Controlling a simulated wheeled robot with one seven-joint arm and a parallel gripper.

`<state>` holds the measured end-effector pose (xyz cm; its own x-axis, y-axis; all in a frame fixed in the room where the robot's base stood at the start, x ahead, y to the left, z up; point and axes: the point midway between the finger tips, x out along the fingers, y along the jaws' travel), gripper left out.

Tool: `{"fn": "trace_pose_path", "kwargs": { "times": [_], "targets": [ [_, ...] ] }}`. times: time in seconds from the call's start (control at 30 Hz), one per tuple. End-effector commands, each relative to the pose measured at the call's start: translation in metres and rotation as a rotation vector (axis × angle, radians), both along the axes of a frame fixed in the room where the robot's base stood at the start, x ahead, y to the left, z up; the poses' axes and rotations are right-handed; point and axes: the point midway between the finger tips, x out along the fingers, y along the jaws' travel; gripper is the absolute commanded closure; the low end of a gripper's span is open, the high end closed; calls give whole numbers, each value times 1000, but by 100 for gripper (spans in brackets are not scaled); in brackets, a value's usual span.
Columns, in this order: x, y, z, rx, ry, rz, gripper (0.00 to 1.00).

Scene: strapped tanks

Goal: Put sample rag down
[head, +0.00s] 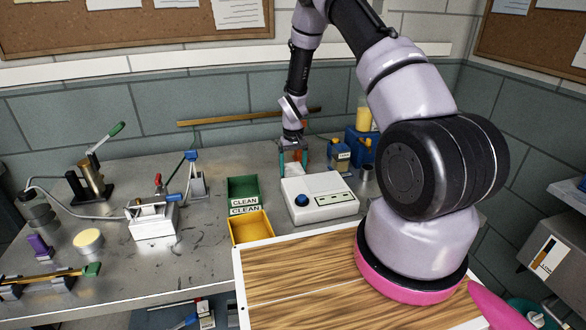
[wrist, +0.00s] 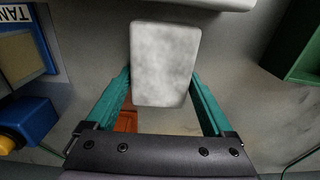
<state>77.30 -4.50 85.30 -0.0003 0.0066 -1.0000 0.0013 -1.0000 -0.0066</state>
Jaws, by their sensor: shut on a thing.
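The sample rag (wrist: 165,62) is a pale grey-white block-like cloth between the tips of my gripper (wrist: 165,80) in the wrist view. The teal fingers stand on either side of it and are shut on it. In the head view my gripper (head: 293,160) points down over the back of the bench, just behind the white instrument. Only a small pale part of the rag shows there. I cannot tell whether the rag touches the bench.
The white instrument (head: 317,198) with a blue knob stands close in front of my gripper. A green bin (head: 243,188) and a yellow bin (head: 250,227), each by a CLEAN label, are to its left. Blue containers (head: 339,157) stand to the right. Bare bench lies left of the gripper.

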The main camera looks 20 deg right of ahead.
Motion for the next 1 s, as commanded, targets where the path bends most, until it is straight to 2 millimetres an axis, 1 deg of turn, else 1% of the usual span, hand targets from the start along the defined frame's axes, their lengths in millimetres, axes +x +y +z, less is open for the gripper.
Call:
{"fn": "trace_pose_path", "kwargs": {
  "times": [0.1, 0.13, 0.17, 0.43, 0.57, 0.67, 0.9, 1.0],
  "targets": [
    [0, 0, -3, 0, 1, 0, 74],
    [0, 0, -3, 0, 0, 0, 6],
    [0, 0, -3, 0, 0, 0, 0],
    [0, 0, -1, 0, 0, 0, 0],
    [1, 0, 11, 0, -2, 1, 0],
    [1, 0, 29, 0, -3, 1, 0],
    [1, -1, 82, 0, -4, 1, 0],
    [1, -1, 99, -1, -3, 1, 0]
  ]
}}
